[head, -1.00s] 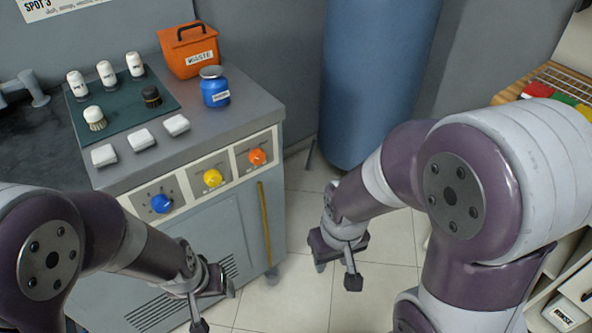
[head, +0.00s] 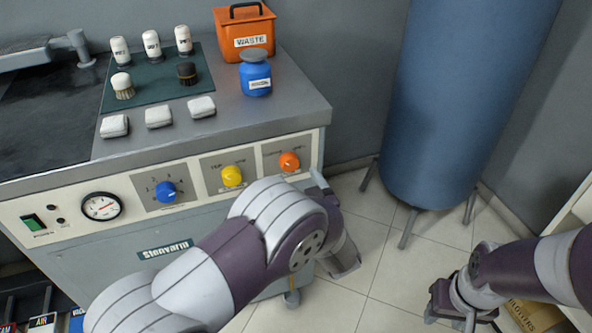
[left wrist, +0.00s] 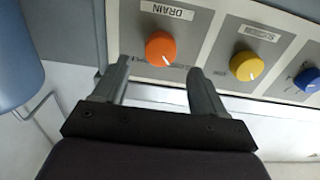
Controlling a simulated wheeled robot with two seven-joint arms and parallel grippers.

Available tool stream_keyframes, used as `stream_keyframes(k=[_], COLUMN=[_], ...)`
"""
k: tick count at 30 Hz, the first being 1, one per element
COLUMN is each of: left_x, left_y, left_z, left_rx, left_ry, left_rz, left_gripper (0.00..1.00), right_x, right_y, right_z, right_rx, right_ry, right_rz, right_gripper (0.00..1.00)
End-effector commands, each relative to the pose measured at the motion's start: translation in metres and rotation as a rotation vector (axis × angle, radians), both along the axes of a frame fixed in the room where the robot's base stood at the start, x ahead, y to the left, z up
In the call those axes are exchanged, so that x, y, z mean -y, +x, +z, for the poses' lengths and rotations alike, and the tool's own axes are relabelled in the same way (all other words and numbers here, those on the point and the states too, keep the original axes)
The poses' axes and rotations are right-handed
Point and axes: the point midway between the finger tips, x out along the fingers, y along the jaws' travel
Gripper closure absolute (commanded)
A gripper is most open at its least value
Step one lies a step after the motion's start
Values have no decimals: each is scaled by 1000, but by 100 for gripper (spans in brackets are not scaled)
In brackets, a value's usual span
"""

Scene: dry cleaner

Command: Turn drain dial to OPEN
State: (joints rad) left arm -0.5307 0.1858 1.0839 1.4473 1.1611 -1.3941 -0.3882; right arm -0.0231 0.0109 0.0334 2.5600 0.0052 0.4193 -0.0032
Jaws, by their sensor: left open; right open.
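The orange drain dial (head: 289,162) is the rightmost knob on the machine's front panel. In the left wrist view the orange dial (left wrist: 161,49) sits under an upside-down DRAIN label, its white pointer mark toward the lower right. The small position lettering is too blurred or covered to read. My left gripper (left wrist: 158,70) is open, its fingertips either side of the dial's near edge and apart from it. In the head view my left arm hides most of that gripper; only a grey finger shows right of the dial. My right gripper (head: 462,306) is open and empty above the floor, lower right.
A yellow dial (head: 232,176) and a blue dial (head: 166,192) are left of the orange one, then a gauge (head: 101,206). The orange waste bin (head: 243,31) and blue jar (head: 255,76) stand on the machine top. A blue tank (head: 458,100) stands at right beyond clear floor.

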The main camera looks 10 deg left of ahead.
Motion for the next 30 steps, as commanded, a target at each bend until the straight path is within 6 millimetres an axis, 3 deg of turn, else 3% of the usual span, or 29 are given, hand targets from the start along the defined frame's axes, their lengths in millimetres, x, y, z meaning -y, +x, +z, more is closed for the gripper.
stream_keyframes(k=[7, 18, 23, 30], left_x=[-23, -27, -27, -27], left_y=[34, 41, 40, 40], left_z=[-1, 0, 0, 1], left_rx=[0, 0, 0, -8], left_ry=[-1, -1, -1, 8], left_rz=[1, -2, -2, -2], left_gripper=[29, 29, 81, 83], right_x=[0, 0, 0, 0], right_y=[0, 0, 0, 0], right_z=[-9, -9, -9, -6], right_rx=[0, 0, 0, 0], right_ry=[0, 0, 0, 0], right_rz=[0, 0, 0, 0], right_gripper=[57, 57, 57, 57])
